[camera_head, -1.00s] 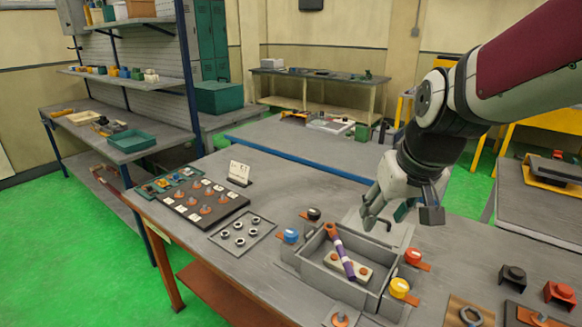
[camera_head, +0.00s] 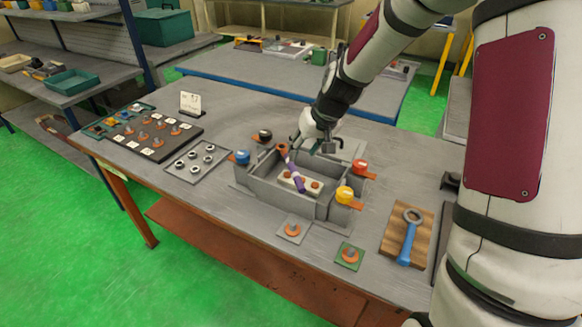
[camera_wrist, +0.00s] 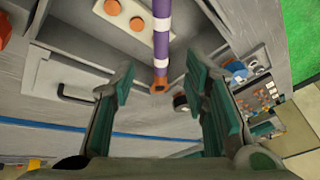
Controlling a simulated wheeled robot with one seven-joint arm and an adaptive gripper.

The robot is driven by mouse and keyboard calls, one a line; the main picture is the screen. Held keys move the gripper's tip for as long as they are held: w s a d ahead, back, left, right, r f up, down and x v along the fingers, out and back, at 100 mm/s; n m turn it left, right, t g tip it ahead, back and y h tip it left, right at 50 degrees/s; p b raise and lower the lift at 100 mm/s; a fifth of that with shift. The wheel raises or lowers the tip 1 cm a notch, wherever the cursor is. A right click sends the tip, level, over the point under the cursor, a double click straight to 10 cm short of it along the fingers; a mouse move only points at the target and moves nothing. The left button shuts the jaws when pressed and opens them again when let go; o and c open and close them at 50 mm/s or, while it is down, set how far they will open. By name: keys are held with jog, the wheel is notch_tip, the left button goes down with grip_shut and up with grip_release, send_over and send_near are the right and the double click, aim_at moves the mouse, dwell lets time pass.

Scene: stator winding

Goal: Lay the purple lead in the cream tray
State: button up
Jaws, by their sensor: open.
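The purple lead (camera_head: 293,167) has white bands and a copper-coloured end. It lies tilted in the grey box (camera_head: 262,193), its copper end towards the box's back wall and its other end by the cream block. My gripper (camera_head: 318,148) is open and empty above the back of the box. In the wrist view the lead (camera_wrist: 161,45) points down between the open fingers of my gripper (camera_wrist: 160,68), with no visible contact. A cream tray (camera_head: 14,63) sits on the bench at far left, partly cut off by the picture edge.
The cream block (camera_head: 312,189) with copper studs lies in the box. Blue (camera_head: 242,158), black (camera_head: 264,136), red (camera_head: 360,167) and yellow (camera_head: 345,194) knobs stand around it. A teal tray (camera_head: 70,82) is on the left bench. A blue wrench (camera_head: 410,236) lies at right.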

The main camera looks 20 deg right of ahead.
aim_at(294, 166)
jog(key=x, duration=0.8)
jog(key=shift+s+a+f+p, duration=0.1)
jog(key=shift+f+p, duration=0.05)
jog(key=shift+p, duration=0.15)
grip_shut()
